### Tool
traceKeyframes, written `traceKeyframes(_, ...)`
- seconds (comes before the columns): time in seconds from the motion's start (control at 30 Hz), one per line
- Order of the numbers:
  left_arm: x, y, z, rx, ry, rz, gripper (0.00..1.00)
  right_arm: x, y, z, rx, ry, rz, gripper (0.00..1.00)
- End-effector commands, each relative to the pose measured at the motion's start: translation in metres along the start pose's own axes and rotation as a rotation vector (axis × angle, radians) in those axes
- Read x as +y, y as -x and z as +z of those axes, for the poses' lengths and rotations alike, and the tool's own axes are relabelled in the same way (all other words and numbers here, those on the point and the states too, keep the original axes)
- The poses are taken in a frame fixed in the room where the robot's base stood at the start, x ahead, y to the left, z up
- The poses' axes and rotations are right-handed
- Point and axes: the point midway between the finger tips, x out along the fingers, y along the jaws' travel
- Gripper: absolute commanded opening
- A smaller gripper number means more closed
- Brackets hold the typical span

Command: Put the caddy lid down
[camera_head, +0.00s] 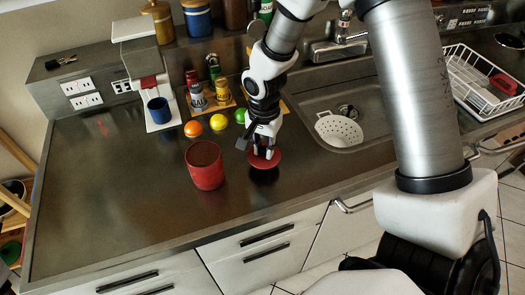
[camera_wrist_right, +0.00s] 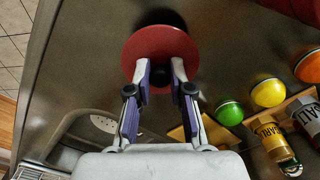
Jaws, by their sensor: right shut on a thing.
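The caddy lid (camera_head: 270,160) is a round red disc. In the wrist view the lid (camera_wrist_right: 150,48) is flat towards the camera with a dark knob at its middle. My right gripper (camera_head: 263,149) is shut on the knob; its fingertips (camera_wrist_right: 161,75) show on either side of it. A dark shadow beside the lid suggests it hangs a little above the counter. The red caddy (camera_head: 205,167) stands upright and uncovered to the left of the lid, apart from it. A bit of it shows in the wrist view's top right corner (camera_wrist_right: 304,8). My left gripper is not in view.
Orange (camera_head: 193,129), yellow (camera_head: 217,122) and green round items sit behind the caddy, near spice jars (camera_head: 222,92) on a wooden stand. A sink (camera_head: 360,80) with a white strainer (camera_head: 338,129) lies to the right. The counter (camera_head: 110,200) left of the caddy is clear.

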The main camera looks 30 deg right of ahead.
Motion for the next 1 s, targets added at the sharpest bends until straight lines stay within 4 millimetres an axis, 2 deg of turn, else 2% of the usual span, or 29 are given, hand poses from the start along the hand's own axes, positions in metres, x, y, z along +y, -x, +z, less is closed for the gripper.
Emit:
traceKeyframes(0.1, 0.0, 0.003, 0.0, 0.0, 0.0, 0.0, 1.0, -0.009, -0.001, -0.011, 0.0, 0.0, 0.0, 0.0)
traceKeyframes(0.2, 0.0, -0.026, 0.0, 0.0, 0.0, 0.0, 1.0, -0.008, -0.033, -0.009, -0.002, 0.001, 0.002, 0.0)
traceKeyframes(0.27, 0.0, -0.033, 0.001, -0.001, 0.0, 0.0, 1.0, -0.008, -0.041, -0.009, -0.001, 0.001, 0.001, 0.0)
traceKeyframes(0.6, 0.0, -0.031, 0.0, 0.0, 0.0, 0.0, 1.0, -0.008, -0.041, -0.009, -0.001, 0.001, -0.001, 0.0)
traceKeyframes(0.63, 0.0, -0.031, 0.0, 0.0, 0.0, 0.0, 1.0, -0.008, -0.041, -0.009, -0.001, 0.001, -0.001, 0.24)
traceKeyframes(0.7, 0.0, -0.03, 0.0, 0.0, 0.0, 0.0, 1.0, -0.008, -0.04, -0.009, -0.001, 0.001, -0.001, 0.46)
traceKeyframes(1.0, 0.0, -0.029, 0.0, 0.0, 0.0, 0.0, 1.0, -0.008, -0.038, -0.009, -0.001, 0.001, -0.001, 0.46)
